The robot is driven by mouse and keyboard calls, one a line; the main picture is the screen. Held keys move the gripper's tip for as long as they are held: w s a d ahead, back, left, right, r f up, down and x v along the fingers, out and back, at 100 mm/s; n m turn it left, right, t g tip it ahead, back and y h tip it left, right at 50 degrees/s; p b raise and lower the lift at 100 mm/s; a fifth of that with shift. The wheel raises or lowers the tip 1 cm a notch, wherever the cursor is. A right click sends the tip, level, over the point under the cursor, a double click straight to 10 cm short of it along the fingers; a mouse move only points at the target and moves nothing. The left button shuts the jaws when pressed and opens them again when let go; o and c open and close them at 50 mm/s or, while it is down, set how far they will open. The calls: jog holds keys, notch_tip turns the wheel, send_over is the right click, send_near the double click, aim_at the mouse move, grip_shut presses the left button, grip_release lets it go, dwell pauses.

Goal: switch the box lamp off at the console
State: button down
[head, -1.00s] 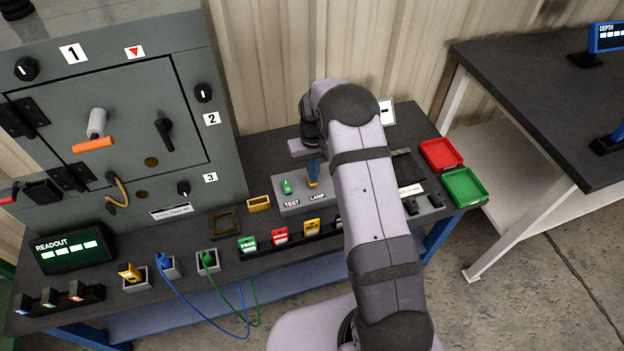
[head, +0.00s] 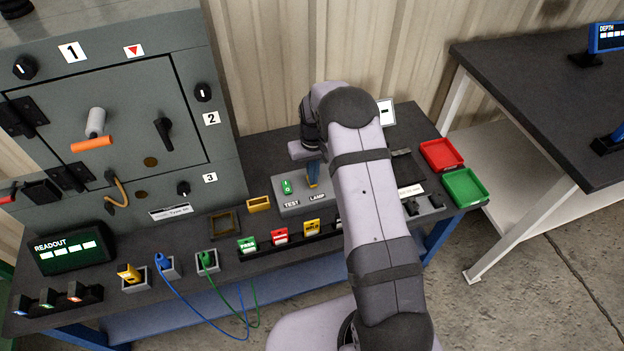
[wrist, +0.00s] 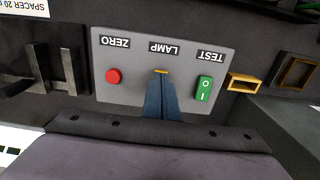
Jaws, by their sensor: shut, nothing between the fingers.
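The grey console (head: 291,208) stands on the dark bench, with TEST and LAMP labels showing in the head view. In the wrist view the console (wrist: 135,80) appears upside down with ZERO, LAMP and TEST labels. A red round button (wrist: 113,76) sits by ZERO and a green rocker (wrist: 204,89) by TEST; the rocker also shows in the head view (head: 286,187). My gripper (wrist: 161,78) is shut and empty, its blue fingers at the LAMP control. A sliver of yellow shows at the fingertips; the rest of that control is hidden. My gripper (head: 312,182) also shows in the head view.
The grey enclosure (head: 110,130) stands left of the console. A small yellow holder (head: 259,204) lies beside the console. Colored tagged pieces line the bench front. Red (head: 441,153) and green (head: 464,187) trays are at the right end. Blue and green cables hang over the front edge.

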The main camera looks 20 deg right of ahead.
notch_tip(320, 180, up, 7)
jog(key=p, duration=0.5)
dwell(0.3)
jog(key=shift+f, duration=0.1)
jog(key=s+a+r+p, duration=0.1)
jog(key=s+a+r, duration=0.2)
jog(key=s+r, duration=0.95)
jog(key=s+a+r, duration=0.2)
jog(key=s, duration=1.4)
jog(key=shift+r+p, duration=0.35)
jog(key=shift+p, duration=0.1)
jog(key=shift+w, duration=0.1)
